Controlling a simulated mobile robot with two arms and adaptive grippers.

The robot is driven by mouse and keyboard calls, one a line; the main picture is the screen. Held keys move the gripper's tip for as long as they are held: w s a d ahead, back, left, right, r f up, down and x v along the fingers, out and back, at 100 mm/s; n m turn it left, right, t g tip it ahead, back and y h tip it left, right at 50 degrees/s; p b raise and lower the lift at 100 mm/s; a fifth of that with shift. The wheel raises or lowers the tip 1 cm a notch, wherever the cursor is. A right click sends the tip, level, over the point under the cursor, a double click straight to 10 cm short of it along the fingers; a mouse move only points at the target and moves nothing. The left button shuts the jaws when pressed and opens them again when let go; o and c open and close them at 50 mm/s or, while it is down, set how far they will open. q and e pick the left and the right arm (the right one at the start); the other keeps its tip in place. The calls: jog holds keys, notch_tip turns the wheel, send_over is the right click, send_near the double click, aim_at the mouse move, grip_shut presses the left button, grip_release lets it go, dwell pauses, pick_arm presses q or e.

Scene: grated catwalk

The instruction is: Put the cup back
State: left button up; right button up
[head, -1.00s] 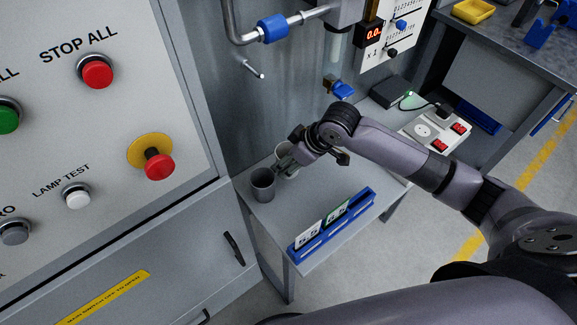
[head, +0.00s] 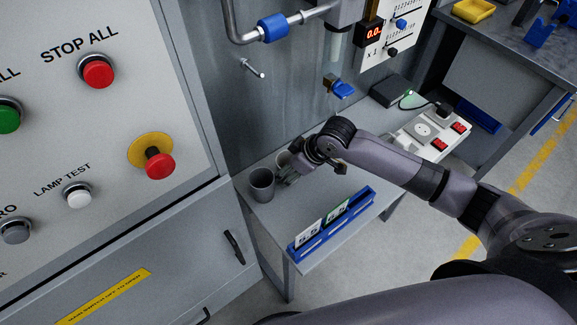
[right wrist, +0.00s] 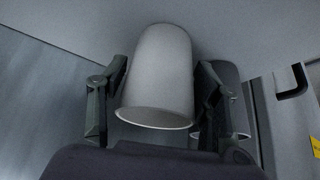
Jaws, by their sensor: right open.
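A pale cup (head: 282,158) stands on the small grey table, partly hidden behind my right gripper in the head view. A darker grey cup (head: 262,185) stands upright beside it, nearer the cabinet. My right gripper (head: 287,175) is open, low over the table by the cups. In the right wrist view the pale cup (right wrist: 158,75) lies between the two spread fingers (right wrist: 155,100), with no clear grip on it. The darker cup (right wrist: 228,85) shows behind the right-hand finger there. My left gripper is not in view.
A blue rack (head: 330,225) with number cards sits at the table's (head: 285,215) front edge. A switched socket box (head: 430,133) and a black box (head: 390,92) are farther right. A control cabinet (head: 110,130) with buttons stands left. A peg (head: 252,68) and blue-handled tap (head: 340,88) project above.

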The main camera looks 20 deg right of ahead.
jog(key=v, duration=1.2)
jog(key=shift+r, duration=0.15)
